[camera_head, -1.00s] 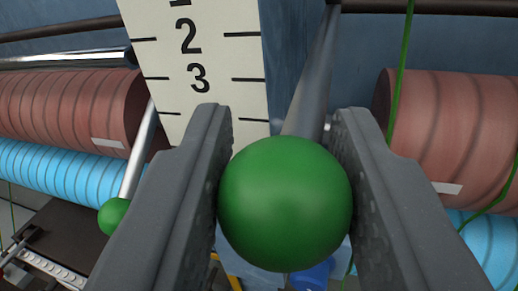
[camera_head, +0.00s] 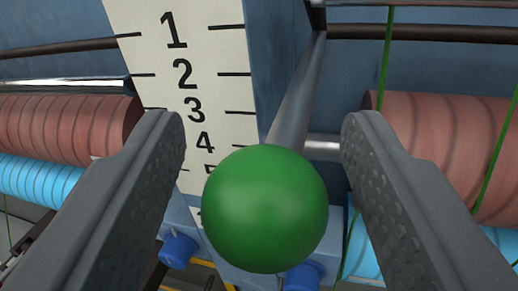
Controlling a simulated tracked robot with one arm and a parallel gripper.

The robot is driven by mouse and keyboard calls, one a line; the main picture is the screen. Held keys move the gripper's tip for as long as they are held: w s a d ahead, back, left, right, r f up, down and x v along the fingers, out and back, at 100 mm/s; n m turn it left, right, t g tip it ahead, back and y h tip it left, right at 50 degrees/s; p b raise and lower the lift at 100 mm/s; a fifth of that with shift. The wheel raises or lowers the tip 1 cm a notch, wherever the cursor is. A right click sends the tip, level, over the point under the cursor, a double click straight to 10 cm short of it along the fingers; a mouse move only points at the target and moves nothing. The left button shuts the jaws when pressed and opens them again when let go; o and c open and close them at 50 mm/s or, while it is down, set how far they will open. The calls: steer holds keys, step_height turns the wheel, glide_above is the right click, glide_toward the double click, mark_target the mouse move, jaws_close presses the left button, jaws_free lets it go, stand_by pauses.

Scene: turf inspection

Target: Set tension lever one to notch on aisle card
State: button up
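A lever with a grey metal rod (camera_head: 294,98) ends in a green ball knob (camera_head: 265,209). The knob is between the fingers of my gripper (camera_head: 262,190), with clear gaps on both sides. The gripper is open and does not touch the knob. A cream scale plate (camera_head: 207,94) with black numbers stands behind and left of the rod. Its numbers 1 to 4 show, and a 5 is partly hidden by the knob. The knob covers the lower part of the scale. The aisle card is not seen.
Brown-red rolls (camera_head: 62,125) lie at left, with another (camera_head: 440,130) at right. Light blue rolls (camera_head: 45,180) lie beneath. Thin green strands (camera_head: 385,60) hang at right. Blue caps (camera_head: 179,250) sit below the scale. A blue panel (camera_head: 285,40) stands behind.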

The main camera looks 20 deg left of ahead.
steer(key=s+d+b, duration=0.2)
steer(key=s+b, duration=0.2)
steer(key=s, duration=0.9)
steer(key=shift+s+d, duration=0.2)
steer(key=shift+s, duration=0.05)
